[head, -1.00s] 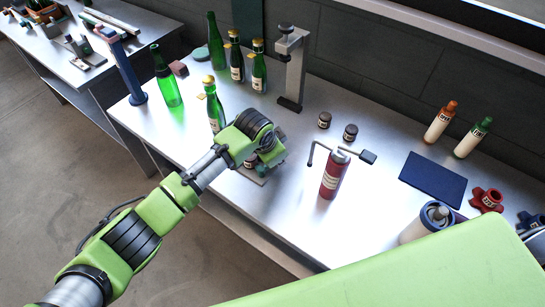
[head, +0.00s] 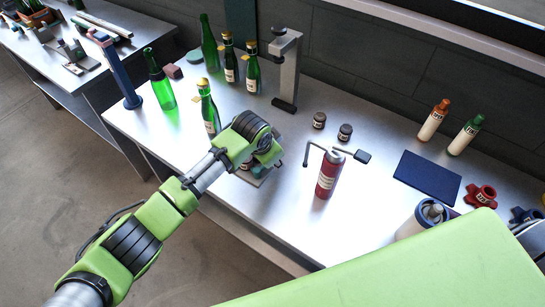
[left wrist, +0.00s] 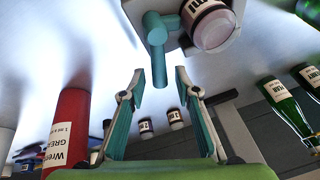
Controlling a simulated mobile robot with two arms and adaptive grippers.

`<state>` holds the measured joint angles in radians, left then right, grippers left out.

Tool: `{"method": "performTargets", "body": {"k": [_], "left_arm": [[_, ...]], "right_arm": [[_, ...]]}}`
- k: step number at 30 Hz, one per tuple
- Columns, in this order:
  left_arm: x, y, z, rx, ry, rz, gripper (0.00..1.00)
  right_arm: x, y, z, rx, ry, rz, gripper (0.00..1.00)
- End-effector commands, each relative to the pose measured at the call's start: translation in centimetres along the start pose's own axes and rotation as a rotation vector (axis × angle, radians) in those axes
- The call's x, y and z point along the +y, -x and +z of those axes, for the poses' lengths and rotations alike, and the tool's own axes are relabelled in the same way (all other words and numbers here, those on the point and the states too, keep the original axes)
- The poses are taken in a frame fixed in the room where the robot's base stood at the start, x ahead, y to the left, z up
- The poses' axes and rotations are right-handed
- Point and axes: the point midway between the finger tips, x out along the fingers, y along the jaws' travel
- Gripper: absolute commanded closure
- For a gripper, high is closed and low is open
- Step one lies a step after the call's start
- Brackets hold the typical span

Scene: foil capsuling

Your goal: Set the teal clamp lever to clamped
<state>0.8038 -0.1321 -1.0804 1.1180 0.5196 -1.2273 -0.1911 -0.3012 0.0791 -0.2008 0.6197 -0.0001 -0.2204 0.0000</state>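The teal clamp lever (left wrist: 159,62) shows in the left wrist view. It is a rounded handle on a pivot, mounted on a pale fixture beside a labelled jar (left wrist: 209,24). My left gripper (left wrist: 160,78) is open, with its two teal-padded fingers apart on either side of the lever's free end. I cannot tell whether either finger touches it. In the head view my left gripper (head: 268,158) is over the clamp fixture at the table's front edge and hides most of it. My right gripper is not in view.
A red labelled canister (head: 328,172) with a bent crank stands right of the fixture. A green bottle (head: 210,112) stands close behind my left arm. A grey press (head: 287,70), two small jars and a blue mat (head: 427,177) are farther back and right.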

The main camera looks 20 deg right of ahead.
Motion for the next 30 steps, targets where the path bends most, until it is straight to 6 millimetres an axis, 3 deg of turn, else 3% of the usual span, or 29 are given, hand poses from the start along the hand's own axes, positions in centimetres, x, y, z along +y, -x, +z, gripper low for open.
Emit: {"method": "performTargets", "body": {"k": [8, 24, 30], "left_arm": [[-0.1, 0.8, 0.0, 0.001, 0.001, 0.000, 0.70], [-0.1, 10.0, -0.1, 0.003, 0.000, -0.002, 0.70], [0.0, 11.8, 0.0, 0.000, 0.000, 0.000, 0.70]], "right_arm": [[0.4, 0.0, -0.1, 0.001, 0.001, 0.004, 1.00], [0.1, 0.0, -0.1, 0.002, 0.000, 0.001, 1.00], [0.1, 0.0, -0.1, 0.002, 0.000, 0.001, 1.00]]}}
